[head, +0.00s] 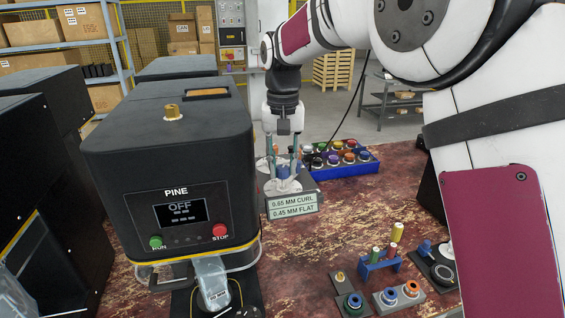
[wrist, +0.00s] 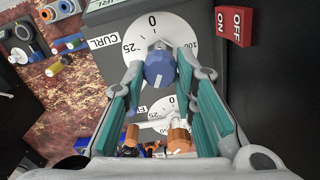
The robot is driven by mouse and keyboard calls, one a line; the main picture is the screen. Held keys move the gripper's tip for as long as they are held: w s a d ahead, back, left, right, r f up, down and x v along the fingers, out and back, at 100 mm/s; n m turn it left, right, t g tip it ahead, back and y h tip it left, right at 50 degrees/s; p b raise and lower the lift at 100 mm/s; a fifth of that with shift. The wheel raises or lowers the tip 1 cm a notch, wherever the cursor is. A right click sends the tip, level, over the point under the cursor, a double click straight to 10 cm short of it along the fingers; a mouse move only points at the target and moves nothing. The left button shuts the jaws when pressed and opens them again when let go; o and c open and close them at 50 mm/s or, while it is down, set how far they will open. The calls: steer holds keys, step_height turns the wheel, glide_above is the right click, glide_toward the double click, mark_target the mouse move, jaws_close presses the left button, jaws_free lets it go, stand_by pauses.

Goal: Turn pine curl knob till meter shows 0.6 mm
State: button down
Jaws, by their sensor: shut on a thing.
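The black PINE machine (head: 165,150) stands at left in the head view. Its screen (head: 180,212) reads OFF above dashes. In the wrist view a blue knob (wrist: 160,72) sits on a white dial (wrist: 138,32) beside a CURL label (wrist: 104,41). My gripper (wrist: 164,60) has its fingers on both sides of this blue knob and is shut on it. In the head view my gripper (head: 283,165) points down behind a plate (head: 292,206) reading 0.65 MM CURL and 0.45 MM FLAT. The exact dial value is hard to read.
An orange knob (wrist: 178,138) on a second dial lies below the blue one. A red ON/OFF switch (wrist: 234,26) is at right. A blue tray (head: 345,168) of coloured parts stands behind the plate. Small parts on grey blocks (head: 399,296) stand at the front right.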

mark_target(283, 167)
steer(key=shift+m, duration=1.3)
steer(key=c, duration=1.3)
jaws_free()
step_height(283, 167, up, 12)
steer(key=shift+d, duration=0.1)
